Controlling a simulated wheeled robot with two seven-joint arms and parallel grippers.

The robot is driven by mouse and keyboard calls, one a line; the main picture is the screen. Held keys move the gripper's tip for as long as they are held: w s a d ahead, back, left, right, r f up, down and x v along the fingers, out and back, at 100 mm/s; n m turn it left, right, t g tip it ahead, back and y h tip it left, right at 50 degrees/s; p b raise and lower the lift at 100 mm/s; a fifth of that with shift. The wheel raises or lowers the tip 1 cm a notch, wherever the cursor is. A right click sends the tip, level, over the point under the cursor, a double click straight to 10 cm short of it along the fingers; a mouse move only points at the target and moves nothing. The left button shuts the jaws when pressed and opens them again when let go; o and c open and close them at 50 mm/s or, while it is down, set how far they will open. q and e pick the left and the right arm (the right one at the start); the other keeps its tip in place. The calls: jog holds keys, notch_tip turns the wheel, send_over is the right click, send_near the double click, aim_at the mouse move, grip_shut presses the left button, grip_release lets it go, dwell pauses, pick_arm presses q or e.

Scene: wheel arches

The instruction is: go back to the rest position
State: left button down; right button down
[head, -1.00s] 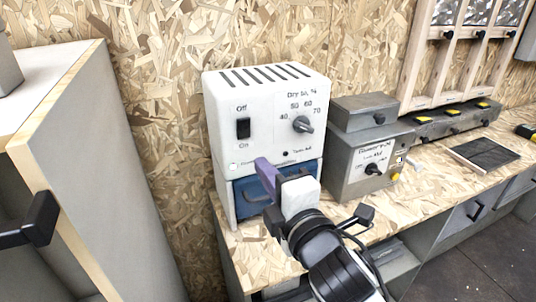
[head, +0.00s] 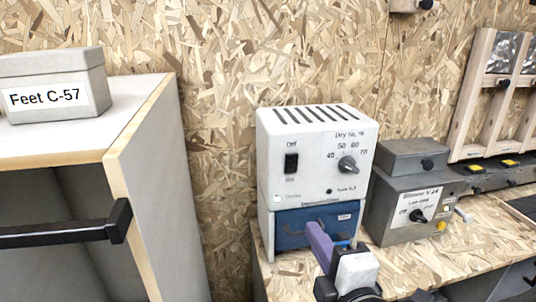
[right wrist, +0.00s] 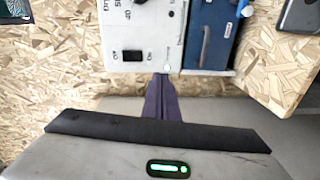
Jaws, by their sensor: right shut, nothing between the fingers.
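My right gripper (head: 312,228) comes in from the bottom of the head view, with purple fingers closed together and nothing between them. It is in front of the blue drawer (head: 290,229) of the white dryer box (head: 315,150) and overlaps it in the picture; I cannot tell if they touch. In the right wrist view the purple fingers (right wrist: 162,85) are together and empty, pointing toward the dryer's front (right wrist: 145,40), with the blue drawer (right wrist: 208,40) beside it. My left gripper is not in view.
A grey blower unit (head: 412,205) stands right of the dryer on the chipboard bench (head: 470,250). A pale cabinet (head: 150,170) with a black handle (head: 65,235) stands at left, carrying a grey box labelled Feet C-57 (head: 50,90). A gap separates cabinet and bench.

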jog(key=s+d+f+m+g, duration=0.1)
jog(key=s+f+m+g, duration=0.25)
jog(key=f, duration=0.85)
jog(key=s+f+m+g, duration=0.2)
jog(key=s+f+m, duration=0.25)
jog(key=f, duration=0.75)
jog(key=s+d+f+m+g, duration=0.2)
jog(key=s+f+m, duration=0.6)
jog(key=s+f, duration=0.4)
jog(key=shift+s+d+f+g, duration=0.35)
jog(key=shift+d+f, duration=0.15)
jog(key=shift+f, duration=0.35)
